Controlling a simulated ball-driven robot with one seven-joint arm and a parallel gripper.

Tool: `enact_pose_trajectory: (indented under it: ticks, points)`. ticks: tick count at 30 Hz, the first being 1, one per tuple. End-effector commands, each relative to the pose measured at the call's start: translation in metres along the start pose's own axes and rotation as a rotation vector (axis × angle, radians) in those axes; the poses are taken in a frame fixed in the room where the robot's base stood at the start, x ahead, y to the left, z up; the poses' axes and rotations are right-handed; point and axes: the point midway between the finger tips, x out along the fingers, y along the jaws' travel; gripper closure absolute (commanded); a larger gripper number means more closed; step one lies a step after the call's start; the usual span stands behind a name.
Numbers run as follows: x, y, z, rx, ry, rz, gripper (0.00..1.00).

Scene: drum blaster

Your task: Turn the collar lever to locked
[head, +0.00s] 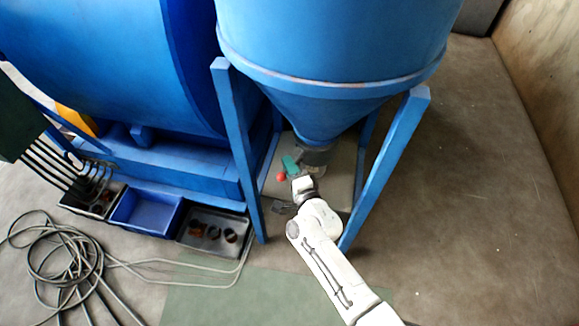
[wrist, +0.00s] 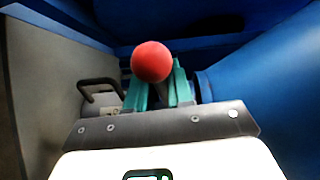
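The collar (head: 318,155) is a grey ring at the bottom of the blue hopper cone. A red ball knob (head: 281,177) shows just left of my wrist; it also shows large in the wrist view (wrist: 152,62). I take it as the end of the collar lever, whose stem is mostly hidden. My gripper (head: 290,164) has teal fingers, and in the wrist view the fingers (wrist: 160,88) stand apart, one on each side below the ball. The ball covers part of the fingertips. Contact with the lever cannot be made out, nor can the lever's locked mark.
Blue hopper legs (head: 238,150) and (head: 385,165) stand on both sides of my arm. Bins, one blue (head: 146,209), line the drum base. A hose (head: 65,255) lies coiled at left. Floor at right is clear. A dark handle (wrist: 98,86) shows left of my fingers.

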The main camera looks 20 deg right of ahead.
Motion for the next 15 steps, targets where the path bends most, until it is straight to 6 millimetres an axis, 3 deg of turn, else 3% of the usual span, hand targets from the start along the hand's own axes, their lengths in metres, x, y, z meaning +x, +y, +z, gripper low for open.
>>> enact_pose_trajectory:
  ticks: [6,15]
  points:
    - [-0.0002,0.0002,0.0,0.0,0.0,0.0,1.0]
    - [-0.0003,0.0004,0.0001,0.0,0.0,0.001,1.0]
